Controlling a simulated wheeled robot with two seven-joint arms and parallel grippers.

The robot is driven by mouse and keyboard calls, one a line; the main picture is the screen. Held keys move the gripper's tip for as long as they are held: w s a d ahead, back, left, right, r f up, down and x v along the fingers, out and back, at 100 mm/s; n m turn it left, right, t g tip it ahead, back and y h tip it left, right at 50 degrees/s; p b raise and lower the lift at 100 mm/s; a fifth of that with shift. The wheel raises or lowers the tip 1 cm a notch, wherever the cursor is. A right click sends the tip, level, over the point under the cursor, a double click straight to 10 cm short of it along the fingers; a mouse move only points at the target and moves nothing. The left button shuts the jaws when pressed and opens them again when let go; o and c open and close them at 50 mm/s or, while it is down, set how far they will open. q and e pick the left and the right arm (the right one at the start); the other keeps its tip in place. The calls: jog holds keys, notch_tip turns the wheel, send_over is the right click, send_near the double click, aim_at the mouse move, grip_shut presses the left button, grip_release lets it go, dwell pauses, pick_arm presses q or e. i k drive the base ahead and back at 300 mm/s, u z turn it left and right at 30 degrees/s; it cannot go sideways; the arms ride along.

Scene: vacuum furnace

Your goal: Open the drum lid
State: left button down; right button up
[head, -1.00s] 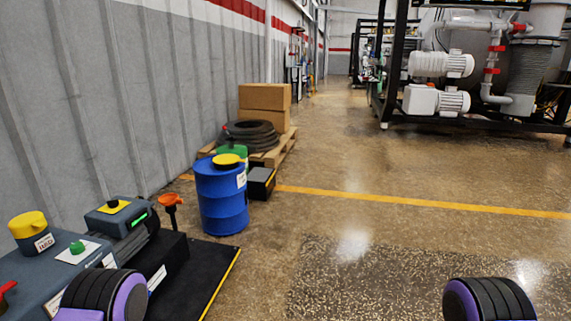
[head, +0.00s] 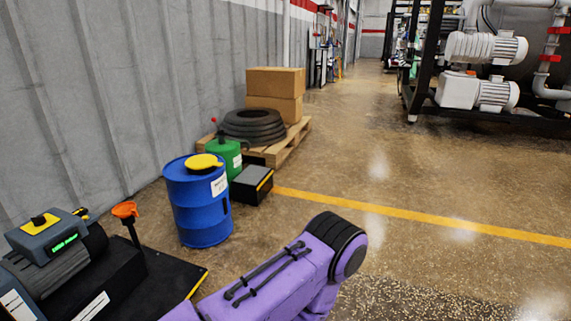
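The blue drum (head: 198,207) stands upright on the floor, left of the middle in the head view. Its yellow lid (head: 202,161) sits on top and looks closed. A white label (head: 219,184) is on the drum's upper right side. My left arm reaches in from the bottom, in front of and to the right of the drum, apart from it. Its gripper does not show. My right arm and gripper are out of view.
Behind the drum are a green can (head: 226,151), a black box (head: 251,185), and a pallet (head: 290,145) with hoses and cartons (head: 275,83).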

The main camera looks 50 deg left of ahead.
aim_at(201, 162)
jog(key=z, duration=0.05)
jog(key=i, duration=1.15)
jog(key=u, duration=0.85)
jog(key=i, duration=0.85)
jog(key=u, duration=0.95)
